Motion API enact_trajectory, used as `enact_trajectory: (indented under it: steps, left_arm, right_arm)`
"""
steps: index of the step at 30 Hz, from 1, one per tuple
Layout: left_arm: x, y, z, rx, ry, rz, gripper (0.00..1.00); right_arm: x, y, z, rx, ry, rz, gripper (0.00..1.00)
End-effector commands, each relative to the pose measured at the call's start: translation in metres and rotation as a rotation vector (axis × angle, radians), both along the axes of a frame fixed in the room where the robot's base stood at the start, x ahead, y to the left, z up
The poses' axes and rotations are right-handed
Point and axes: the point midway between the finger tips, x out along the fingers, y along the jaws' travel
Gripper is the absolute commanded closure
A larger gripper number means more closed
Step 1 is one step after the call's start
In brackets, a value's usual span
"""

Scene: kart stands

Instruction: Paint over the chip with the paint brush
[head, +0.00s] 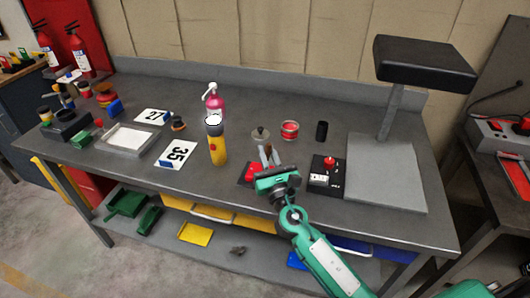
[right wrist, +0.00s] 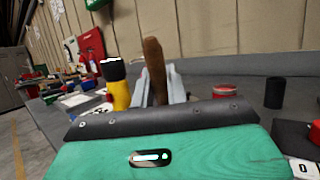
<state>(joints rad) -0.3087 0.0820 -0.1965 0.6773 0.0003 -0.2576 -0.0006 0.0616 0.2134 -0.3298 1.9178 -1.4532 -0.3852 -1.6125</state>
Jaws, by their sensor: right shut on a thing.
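My right gripper (head: 268,160) is over the front middle of the bench, its fingers pointing away from me. In the right wrist view its two grey fingers (right wrist: 160,88) are shut on a brown wooden handle (right wrist: 154,62), which looks like the paint brush and stands roughly upright. The bristles are hidden. A red piece (head: 252,173) on a dark base lies just left of the gripper, partly covered by it; I cannot make out a chip on it. A red paint tin (head: 290,130) stands behind and right of the gripper, and shows in the wrist view (right wrist: 224,92). My left gripper is not in view.
A small grey lidded item (head: 260,134) is behind the gripper. A black box with red knob (head: 327,177), a black cylinder (head: 321,131) and a stand (head: 387,175) are right.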

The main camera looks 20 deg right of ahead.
Motion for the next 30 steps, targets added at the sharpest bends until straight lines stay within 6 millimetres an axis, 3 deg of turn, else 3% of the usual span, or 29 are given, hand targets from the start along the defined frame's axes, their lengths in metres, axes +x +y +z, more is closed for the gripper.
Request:
enact_trajectory:
  steps: [30]
  left_arm:
    - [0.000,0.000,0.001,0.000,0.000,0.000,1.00]
  right_arm:
    - [-0.013,-0.019,0.000,-0.001,0.001,0.000,1.00]
